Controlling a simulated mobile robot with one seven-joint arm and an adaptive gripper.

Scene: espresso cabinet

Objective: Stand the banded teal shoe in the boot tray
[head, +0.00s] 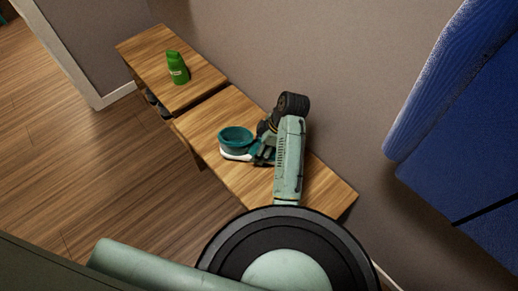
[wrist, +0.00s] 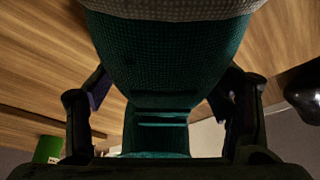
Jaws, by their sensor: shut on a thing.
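The teal shoe (head: 236,138) has a round opening and a white sole, and it is at the near wooden bench in the head view. In the wrist view the teal shoe (wrist: 165,60) fills the middle, with darker bands across it and a pale sole edge at the top. My gripper (head: 262,150) is shut on the shoe, with one finger on each side in the wrist view (wrist: 160,100). I cannot tell whether the shoe touches the bench top or hangs just above it. I cannot make out a boot tray in either view.
The near wooden bench (head: 212,118) stands along the wall, with a second bench section (head: 150,45) beyond it. A green bottle (head: 177,68) stands on the far section. Dark items (head: 156,102) sit beneath it. A large blue object (head: 450,130) is at the right. The wooden floor (head: 90,170) at left is clear.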

